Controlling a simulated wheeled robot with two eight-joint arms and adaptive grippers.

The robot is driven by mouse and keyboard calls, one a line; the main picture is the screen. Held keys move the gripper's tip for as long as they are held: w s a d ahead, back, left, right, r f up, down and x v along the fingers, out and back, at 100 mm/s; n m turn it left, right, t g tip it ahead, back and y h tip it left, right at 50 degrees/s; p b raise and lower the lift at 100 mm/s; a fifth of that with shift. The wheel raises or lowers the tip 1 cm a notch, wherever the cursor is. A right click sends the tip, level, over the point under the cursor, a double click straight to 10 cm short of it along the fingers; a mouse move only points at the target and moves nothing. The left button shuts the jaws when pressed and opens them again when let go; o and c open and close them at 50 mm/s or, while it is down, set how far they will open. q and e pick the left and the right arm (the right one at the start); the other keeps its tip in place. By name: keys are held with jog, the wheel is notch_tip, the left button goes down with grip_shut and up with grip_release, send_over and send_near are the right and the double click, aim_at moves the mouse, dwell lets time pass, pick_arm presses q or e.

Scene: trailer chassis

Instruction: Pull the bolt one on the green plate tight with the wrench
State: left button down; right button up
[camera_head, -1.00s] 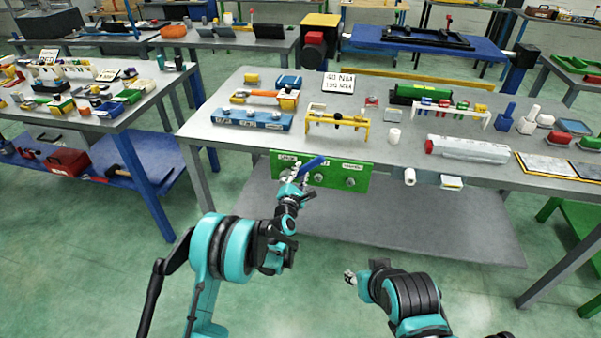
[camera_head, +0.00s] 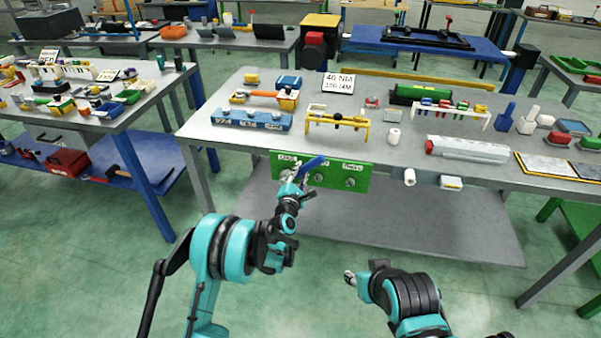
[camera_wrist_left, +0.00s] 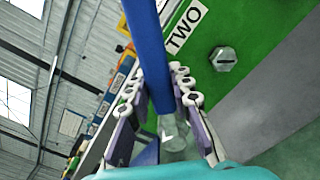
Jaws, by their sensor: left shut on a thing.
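The green plate (camera_head: 335,180) hangs at the table's front edge, with white labels and hex bolts. The middle bolt (camera_head: 318,178) and the right bolt (camera_head: 350,183) show; the left bolt, under the left label (camera_head: 287,158), is mostly hidden by my gripper. My left gripper (camera_head: 296,182) is shut on the blue wrench (camera_head: 314,163), in front of the plate's left part. In the left wrist view the wrench (camera_wrist_left: 149,50) runs up between the fingers, beside the label TWO (camera_wrist_left: 187,25) and a bolt (camera_wrist_left: 222,59). Whether the wrench sits on a bolt is unclear. My right gripper (camera_head: 350,277) is low, away from the plate.
The grey table (camera_head: 260,153) above the plate holds a blue block (camera_head: 252,119), a yellow frame (camera_head: 338,121) and a sign (camera_head: 338,83). A grey lower shelf (camera_head: 400,225) lies below. The floor between my arms is clear.

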pick_arm(q)
jog(key=shift+w+d, duration=0.15)
jog(key=shift+w, duration=0.4)
dwell(0.4)
jog(key=c, duration=2.2)
grip_release()
grip_shut()
jog(key=shift+s+d+f+m, duration=0.15)
jog(key=shift+d+f+m, duration=0.35)
jog(key=shift+m, duration=0.4)
jog(key=shift+f, duration=0.1)
jog(key=shift+s+d+f+m, duration=0.1)
jog(key=shift+d+f+m, duration=0.25)
jog(key=shift+f+m, duration=0.45)
